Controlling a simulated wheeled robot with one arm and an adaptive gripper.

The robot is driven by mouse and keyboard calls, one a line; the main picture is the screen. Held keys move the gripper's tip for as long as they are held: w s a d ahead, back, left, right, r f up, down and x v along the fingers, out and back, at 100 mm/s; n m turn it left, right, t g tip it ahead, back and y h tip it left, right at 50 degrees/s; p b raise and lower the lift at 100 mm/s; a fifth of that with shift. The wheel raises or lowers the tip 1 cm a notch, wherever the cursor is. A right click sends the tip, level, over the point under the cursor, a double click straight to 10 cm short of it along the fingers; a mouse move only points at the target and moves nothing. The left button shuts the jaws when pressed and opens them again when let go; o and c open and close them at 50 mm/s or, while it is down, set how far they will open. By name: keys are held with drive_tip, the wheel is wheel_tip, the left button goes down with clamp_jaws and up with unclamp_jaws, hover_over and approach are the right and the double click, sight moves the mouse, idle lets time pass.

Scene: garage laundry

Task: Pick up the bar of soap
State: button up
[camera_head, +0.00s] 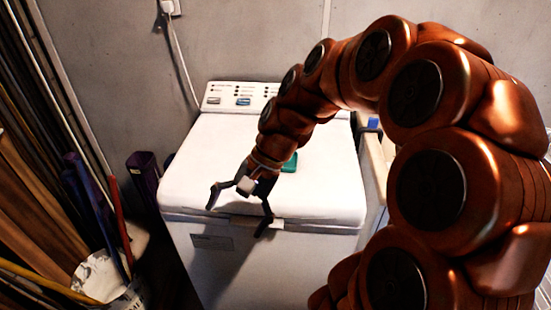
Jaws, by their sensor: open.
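A small green block (290,163), which looks like the bar of soap, lies on the white lid of the washing machine (325,190). My arm partly hides its left side. My gripper (239,211) is open, its dark fingers spread apart near the front edge of the lid. It is to the left of the green block and nearer the front, apart from it. A small pale block-like shape shows at the base of the fingers; I cannot tell whether it is part of the gripper or a thing behind it.
The machine's control panel (243,95) rises at the back of the lid. Planks (30,200), poles and a bin (125,295) stand to the left. A light wooden surface (376,160) with a blue item lies to the right. The lid's left part is clear.

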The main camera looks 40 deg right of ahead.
sight(287, 164)
drive_tip(key=w+d+m+t+y, duration=0.1)
drive_tip(key=w+d+m, duration=0.1)
drive_tip(key=d, duration=0.2)
drive_tip(key=w+d+m+t, duration=0.2)
drive_tip(key=w+d+m, duration=0.1)
drive_tip(key=d, duration=0.1)
drive_tip(key=w+d+m+t+y+b, duration=0.1)
drive_tip(key=w+d+m, duration=0.1)
drive_tip(key=w+d, duration=0.1)
drive_tip(key=shift+d+r+m+t+y, duration=0.3)
drive_tip(key=shift+d+r+t, duration=0.1)
drive_tip(key=shift+d, duration=0.2)
drive_tip(key=d+m+t, duration=0.1)
drive_tip(key=d+m, duration=0.1)
drive_tip(key=d, duration=0.3)
drive_tip(key=d+m+t, duration=0.2)
drive_tip(key=d+m, duration=0.1)
drive_tip(key=d, duration=0.2)
drive_tip(key=d+m+t+b, duration=0.1)
drive_tip(key=d+m+t, duration=0.1)
drive_tip(key=d, duration=0.4)
drive_tip(key=shift+w+f, duration=0.2)
drive_tip(key=shift+f, duration=0.2)
drive_tip(key=shift+p+x, duration=0.75)
drive_tip(key=shift+x, duration=3.05)
drive_tip(key=shift+w+d+f, duration=0.1)
drive_tip(key=c, duration=1.3)
